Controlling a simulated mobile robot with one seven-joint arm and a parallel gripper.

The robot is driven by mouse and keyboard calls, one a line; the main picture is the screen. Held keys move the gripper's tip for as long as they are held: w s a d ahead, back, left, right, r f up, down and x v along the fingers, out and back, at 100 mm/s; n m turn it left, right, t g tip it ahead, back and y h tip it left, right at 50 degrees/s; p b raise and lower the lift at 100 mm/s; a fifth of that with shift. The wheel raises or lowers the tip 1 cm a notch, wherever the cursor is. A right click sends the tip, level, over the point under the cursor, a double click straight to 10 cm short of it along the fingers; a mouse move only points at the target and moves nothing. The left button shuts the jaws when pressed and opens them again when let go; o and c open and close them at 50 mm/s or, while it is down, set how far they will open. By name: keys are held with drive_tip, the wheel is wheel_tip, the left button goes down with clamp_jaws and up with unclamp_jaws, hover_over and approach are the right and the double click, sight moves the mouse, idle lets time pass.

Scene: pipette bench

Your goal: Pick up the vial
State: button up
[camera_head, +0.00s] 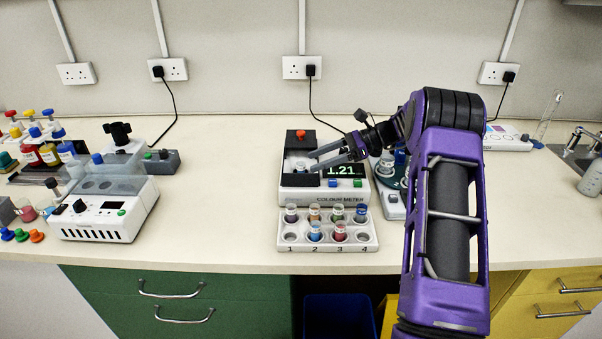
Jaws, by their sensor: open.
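A white vial rack (328,247) numbered 1 to 4 stands at the front of the bench. It holds several small vials, among them a blue one (315,233) and a red one (340,233) in its front row. Behind it stands the colour meter (350,197), its display reading 1.21. My gripper (314,160) reaches in from the right over the meter, its two fingers apart and pointing left near the meter's round well (299,164). Whether a vial sits in that well, or between the fingers, is too small to tell.
A teal round carousel (378,175) with vials is partly hidden behind my arm. A white instrument (103,213) and capped bottles (48,155) stand at the left. A sink (583,147) is at the far right. The bench between the left instrument and the meter is clear.

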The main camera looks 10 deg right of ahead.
sight(301, 164)
drive_tip(key=x, duration=0.5)
drive_tip(key=shift+w+f, duration=0.1)
drive_tip(key=shift+w, duration=0.25)
clamp_jaws()
